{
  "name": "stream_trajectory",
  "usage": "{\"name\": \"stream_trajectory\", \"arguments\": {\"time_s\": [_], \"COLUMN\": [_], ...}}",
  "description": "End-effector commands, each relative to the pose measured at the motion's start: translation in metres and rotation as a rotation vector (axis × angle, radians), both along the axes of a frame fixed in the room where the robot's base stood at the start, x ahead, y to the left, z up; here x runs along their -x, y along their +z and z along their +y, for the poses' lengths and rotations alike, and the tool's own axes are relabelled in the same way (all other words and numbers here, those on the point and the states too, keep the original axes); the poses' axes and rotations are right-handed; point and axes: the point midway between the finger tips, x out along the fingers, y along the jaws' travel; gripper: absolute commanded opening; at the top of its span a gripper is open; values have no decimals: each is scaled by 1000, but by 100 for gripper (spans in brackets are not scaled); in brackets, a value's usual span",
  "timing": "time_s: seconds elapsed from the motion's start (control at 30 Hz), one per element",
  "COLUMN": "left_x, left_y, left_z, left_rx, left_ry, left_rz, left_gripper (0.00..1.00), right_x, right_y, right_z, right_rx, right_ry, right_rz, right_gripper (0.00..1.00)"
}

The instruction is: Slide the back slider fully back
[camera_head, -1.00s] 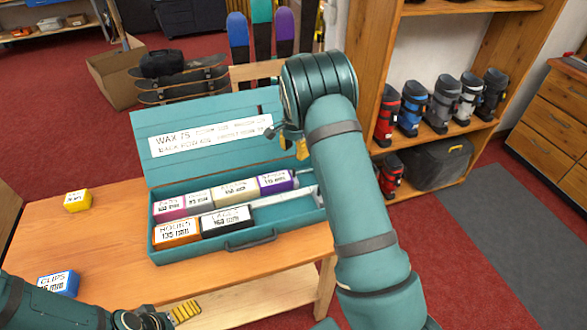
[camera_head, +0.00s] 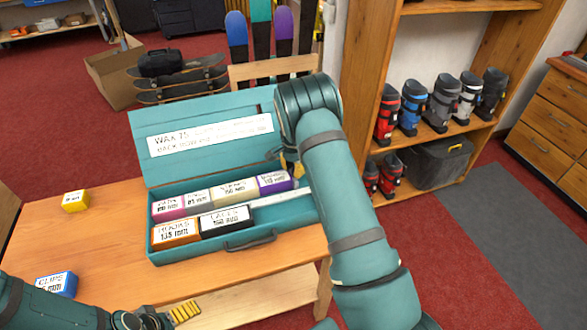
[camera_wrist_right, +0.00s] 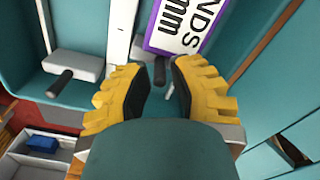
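The teal wax box (camera_head: 160,257) stands on the bench with its lid (camera_head: 215,118) up. In the right wrist view a dark knob (camera_wrist_right: 160,70) stands between my right gripper's yellow fingers, next to the purple-labelled block (camera_wrist_right: 180,25); it seems to belong to the back slider, whose body is largely hidden. My right gripper (camera_wrist_right: 161,78) is open around this knob, with small gaps showing. It also shows in the head view (camera_head: 291,164), over the back row's right end. Another knob (camera_wrist_right: 60,83) on a grey slider is apart, to the left. My left gripper (camera_head: 184,311) is low at the bench front.
The back row holds several labelled blocks, with the purple one (camera_head: 273,182) at its right end. The front row holds orange (camera_head: 176,232) and black (camera_head: 225,219) blocks. A yellow block (camera_head: 75,201) and a blue block (camera_head: 57,284) lie left on the bench (camera_head: 110,230).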

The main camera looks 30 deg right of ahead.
Motion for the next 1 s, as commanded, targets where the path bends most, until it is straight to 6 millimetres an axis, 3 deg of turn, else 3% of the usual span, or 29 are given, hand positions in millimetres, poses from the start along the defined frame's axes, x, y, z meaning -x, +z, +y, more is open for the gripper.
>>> {"name": "stream_trajectory", "arguments": {"time_s": [0.27, 0.6, 0.9, 1.0], "left_x": [0, 0, 0, 0], "left_y": [0, -13, -12, -12], "left_z": [0, -1, 0, 0], "left_rx": [0, -2, -2, -2], "left_ry": [0, 0, 0, 0], "left_rz": [0, 1, 0, 0], "left_gripper": [100, 100, 100, 100], "right_x": [0, 12, 13, 13], "right_y": [0, -1, 0, 0], "right_z": [-1, -49, -53, -53], "right_rx": [0, 0, 2, 1], "right_ry": [0, -3, -2, -2], "right_rz": [0, 0, 3, 2], "right_gripper": [0, 0, 0, 40]}}
